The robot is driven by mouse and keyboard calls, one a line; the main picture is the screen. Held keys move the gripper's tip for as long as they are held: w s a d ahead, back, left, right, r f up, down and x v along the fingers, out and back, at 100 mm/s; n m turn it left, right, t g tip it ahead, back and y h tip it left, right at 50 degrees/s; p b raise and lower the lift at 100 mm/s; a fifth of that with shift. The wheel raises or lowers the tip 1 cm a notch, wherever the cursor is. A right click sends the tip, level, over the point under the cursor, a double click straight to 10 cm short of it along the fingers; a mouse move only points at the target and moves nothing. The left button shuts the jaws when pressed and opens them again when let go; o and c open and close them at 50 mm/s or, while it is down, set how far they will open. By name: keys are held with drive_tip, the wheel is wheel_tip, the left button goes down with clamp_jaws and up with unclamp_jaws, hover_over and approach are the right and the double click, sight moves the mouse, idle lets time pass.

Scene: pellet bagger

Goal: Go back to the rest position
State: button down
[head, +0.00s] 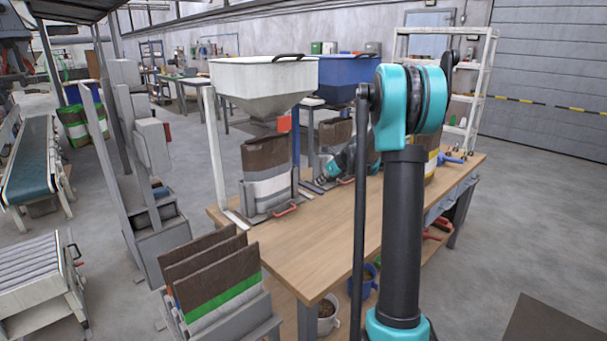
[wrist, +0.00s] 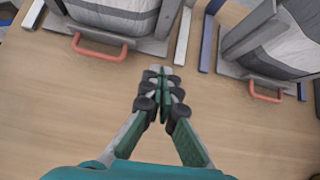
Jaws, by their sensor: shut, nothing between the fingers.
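My gripper (wrist: 160,75) points down over the wooden table in the wrist view. Its fingers are together with nothing between them. In the head view my teal and black arm stands in front of the table and hides part of it; the gripper tips are hard to make out there. The wooden table (head: 335,235) also shows in the wrist view (wrist: 60,120). The fingertips lie between two bag stands, apart from both red handles.
A brown-and-white bag (head: 268,175) stands under a white hopper (head: 265,85); a blue hopper (head: 345,75) is behind. Red handles (wrist: 100,48) and (wrist: 265,93) stick out from the stands. A rack of bags (head: 220,275) is at front left. The near tabletop is clear.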

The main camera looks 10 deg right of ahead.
drive_tip(key=s+f+n+g+h, duration=0.1)
drive_tip(key=s+f+n, duration=0.1)
drive_tip(key=s+n, duration=0.5)
drive_tip(key=s+a+f+n+h, duration=0.1)
drive_tip(key=s+n, duration=0.6)
drive_tip(key=s, duration=0.9)
drive_tip(key=s+f+n+g+h, duration=0.1)
drive_tip(key=s+f+n, duration=0.2)
drive_tip(key=s+n, duration=0.4)
drive_tip(key=shift+s+a+f+n+g+h, duration=0.1)
drive_tip(key=shift+s+a+n+g+h, duration=0.1)
drive_tip(key=shift+s, duration=1.15)
drive_tip(key=shift+s+a+f+n+g+h, duration=0.1)
drive_tip(key=shift+s+n+h, duration=0.1)
drive_tip(key=shift+s, duration=1.15)
drive_tip(key=s+d+f+n+h, duration=0.1)
drive_tip(key=s+f+n, duration=0.3)
drive_tip(key=s, duration=0.5)
drive_tip(key=shift+s+d+n, duration=0.3)
drive_tip(key=shift+d+n, duration=0.1)
drive_tip(key=shift+n, duration=0.8)
